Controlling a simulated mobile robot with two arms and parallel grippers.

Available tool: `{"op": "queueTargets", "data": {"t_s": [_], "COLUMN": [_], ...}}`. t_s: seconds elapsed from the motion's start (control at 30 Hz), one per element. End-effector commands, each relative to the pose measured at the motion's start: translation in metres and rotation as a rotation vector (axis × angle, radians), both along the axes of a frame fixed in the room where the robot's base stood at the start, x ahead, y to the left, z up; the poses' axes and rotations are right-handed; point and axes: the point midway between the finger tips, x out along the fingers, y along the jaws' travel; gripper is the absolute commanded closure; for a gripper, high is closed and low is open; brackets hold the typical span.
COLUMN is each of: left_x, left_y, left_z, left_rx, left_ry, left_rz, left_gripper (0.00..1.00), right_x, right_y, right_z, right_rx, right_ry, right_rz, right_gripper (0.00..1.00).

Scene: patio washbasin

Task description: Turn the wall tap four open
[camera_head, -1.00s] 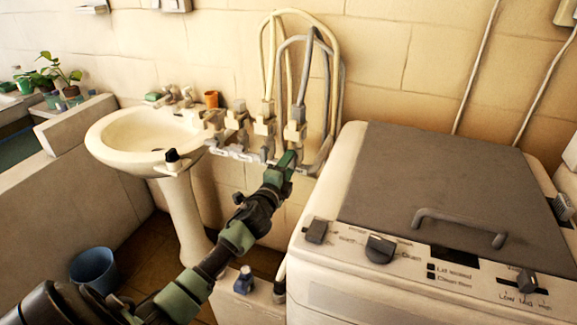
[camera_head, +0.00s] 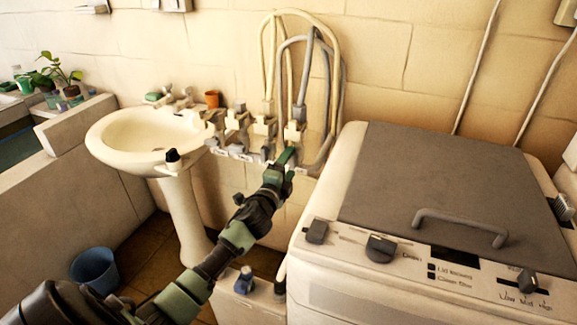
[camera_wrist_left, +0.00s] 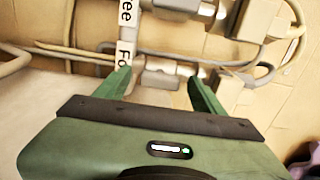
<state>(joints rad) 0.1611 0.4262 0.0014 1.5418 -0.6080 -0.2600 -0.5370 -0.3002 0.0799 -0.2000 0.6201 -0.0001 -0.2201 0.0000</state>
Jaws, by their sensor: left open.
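Several wall taps stand in a row right of the basin in the head view. The rightmost tap (camera_head: 294,132), with hoses above it, is nearest my left gripper (camera_head: 286,157). In the left wrist view, a label reading "Fo" (camera_wrist_left: 126,52) is partly visible, with the rest cut off by a finger. My left gripper (camera_wrist_left: 158,84) is open, with its green fingers spread on either side of a small grey block (camera_wrist_left: 160,79), which looks like a tap part. I cannot tell if the fingers touch it. My right gripper is not in view.
The washing machine (camera_head: 440,185) stands close on the right of my left arm. The white washbasin (camera_head: 140,130) is on the left, with a small orange cup (camera_head: 211,99) near it. Grey and cream hoses (camera_head: 325,85) loop above the taps. A blue bucket (camera_head: 95,268) is on the floor.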

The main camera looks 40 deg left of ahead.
Motion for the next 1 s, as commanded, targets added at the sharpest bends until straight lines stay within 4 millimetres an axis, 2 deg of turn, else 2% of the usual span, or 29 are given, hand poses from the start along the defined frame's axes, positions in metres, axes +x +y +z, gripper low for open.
{"op": "queueTargets", "data": {"t_s": [0.17, 0.4, 0.53, 0.7, 1.0], "left_x": [-0.016, -0.055, -0.069, -0.076, -0.076], "left_y": [-0.004, -0.013, -0.016, -0.018, -0.018], "left_z": [-0.002, -0.002, -0.002, 0.0, 0.0], "left_rx": [0.001, 0.0, 0.0, -0.001, -0.001], "left_ry": [0.002, 0.003, 0.001, 0.001, 0.001], "left_rz": [-0.001, 0.0, 0.0, 0.001, 0.001], "left_gripper": [0.31, 0.31, 0.31, 0.31, 0.31], "right_x": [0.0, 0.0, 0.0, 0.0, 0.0], "right_y": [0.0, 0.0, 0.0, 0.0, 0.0], "right_z": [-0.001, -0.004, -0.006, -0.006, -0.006], "right_rx": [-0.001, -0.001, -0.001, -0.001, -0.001], "right_ry": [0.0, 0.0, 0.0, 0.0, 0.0], "right_rz": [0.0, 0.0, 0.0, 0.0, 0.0], "right_gripper": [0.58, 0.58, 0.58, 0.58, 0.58]}}
